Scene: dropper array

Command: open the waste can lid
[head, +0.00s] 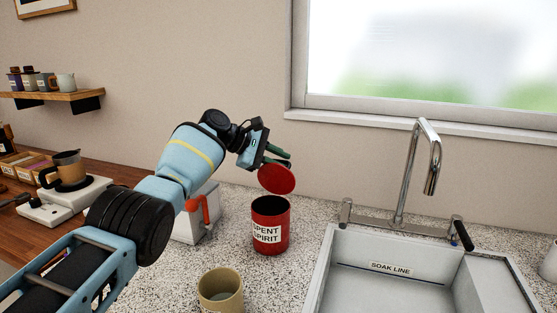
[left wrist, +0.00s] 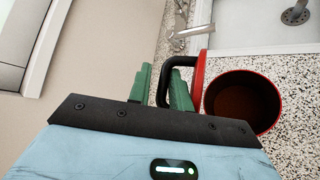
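The red waste can (head: 270,232), labelled SPENT SPIRIT, stands on the speckled counter left of the sink. Its round red lid (head: 277,179) is swung up, tilted above the back of the can, and the mouth is uncovered. The left wrist view shows the dark inside of the can (left wrist: 241,103) and the lid edge-on (left wrist: 199,78). The lid's black handle (left wrist: 181,61) reaches between the green fingers of my left gripper (left wrist: 160,88). The fingers stand apart, with a gap beside the handle. In the head view this gripper (head: 276,157) is behind the lid. My right gripper is not in view.
A sink (head: 385,285) with a tall tap (head: 430,165) lies to the right. A tan cup (head: 220,290) stands in front of the can. A white device with a red handle (head: 197,212) is left of the can, partly behind my arm.

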